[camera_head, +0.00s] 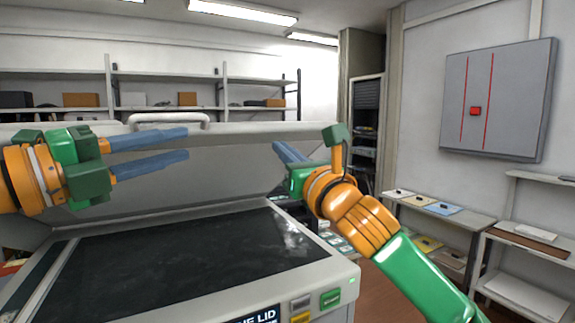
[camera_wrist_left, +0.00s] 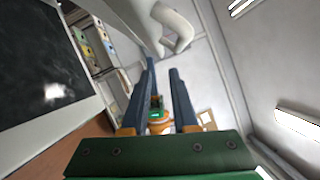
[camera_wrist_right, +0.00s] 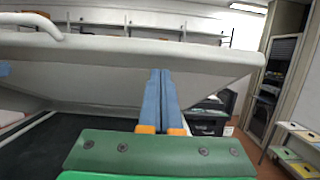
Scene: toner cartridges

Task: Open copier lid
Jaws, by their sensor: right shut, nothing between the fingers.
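The copier lid (camera_head: 230,150) is raised and tilted back behind the dark scanner glass (camera_head: 190,255), which is uncovered. A white bar handle (camera_head: 168,118) sits on the lid's top edge; it also shows in the left wrist view (camera_wrist_left: 180,35). My left gripper (camera_head: 187,144) is open, its blue fingers pointing right in front of the lid, just below the handle, with nothing between them. My right gripper (camera_head: 277,146) is shut and empty at the lid's right end. In the right wrist view its fingertips (camera_wrist_right: 160,73) overlap the lid's underside (camera_wrist_right: 100,85); contact cannot be told.
The copier's front panel (camera_head: 318,300) has a green and a yellow button. Shelves with boxes (camera_head: 80,100) stand behind the lid. At the right are a grey wall panel (camera_head: 500,100), a low table with coloured sheets (camera_head: 440,209) and a white shelf unit (camera_head: 535,243).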

